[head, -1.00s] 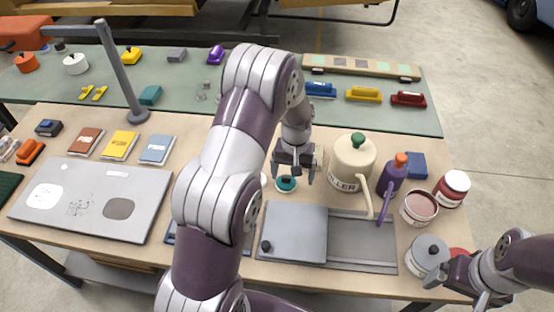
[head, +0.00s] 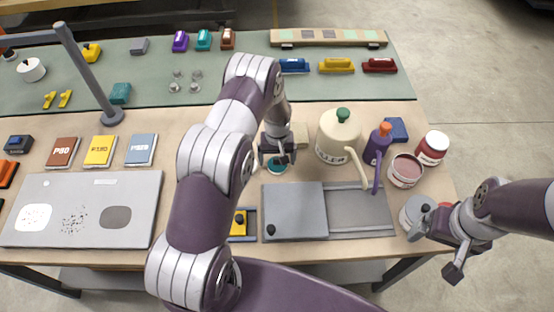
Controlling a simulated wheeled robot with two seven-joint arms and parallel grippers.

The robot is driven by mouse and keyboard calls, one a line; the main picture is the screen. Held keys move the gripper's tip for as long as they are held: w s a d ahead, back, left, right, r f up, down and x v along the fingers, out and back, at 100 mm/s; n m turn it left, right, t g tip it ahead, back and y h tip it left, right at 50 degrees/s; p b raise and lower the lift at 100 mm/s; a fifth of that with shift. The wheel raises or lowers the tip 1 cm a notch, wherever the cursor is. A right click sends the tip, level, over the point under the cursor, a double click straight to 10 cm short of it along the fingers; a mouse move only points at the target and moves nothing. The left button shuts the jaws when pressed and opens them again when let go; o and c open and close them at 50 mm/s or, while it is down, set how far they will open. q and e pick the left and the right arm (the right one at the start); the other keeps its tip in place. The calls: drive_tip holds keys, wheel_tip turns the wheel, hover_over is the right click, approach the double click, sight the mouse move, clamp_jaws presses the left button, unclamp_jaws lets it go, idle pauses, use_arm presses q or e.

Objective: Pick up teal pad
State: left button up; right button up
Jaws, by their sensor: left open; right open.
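A round teal pad (head: 277,170) lies on the wooden bench, left of the cream can. My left gripper (head: 277,160) is open right over it, pointing down, and partly hides it. I cannot tell whether the fingers touch it. My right gripper (head: 438,249) is open and empty at the bench's right front edge, close to a grey-lidded tin (head: 412,212).
The cream can (head: 338,135) and a purple bottle (head: 375,150) stand close on the right of my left gripper. A grey sliding-lid tray (head: 295,212) lies in front. A teal block (head: 120,93) sits on the green mat (head: 230,75). A lamp post (head: 88,75) stands at left.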

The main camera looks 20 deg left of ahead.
sight(277, 158)
use_arm(q)
drive_tip(key=shift+w+d+f, duration=0.1)
drive_tip(key=shift+f, duration=0.8)
drive_tip(key=c, duration=1.1)
drive_tip(key=shift+o, duration=0.2)
drive_tip(key=shift+r, duration=0.55)
wheel_tip(277, 158, up, 8)
drive_tip(key=b, duration=0.2)
drive_tip(key=shift+r+b, duration=0.1)
drive_tip(key=shift+b, duration=0.3)
drive_tip(key=shift+r, duration=0.45)
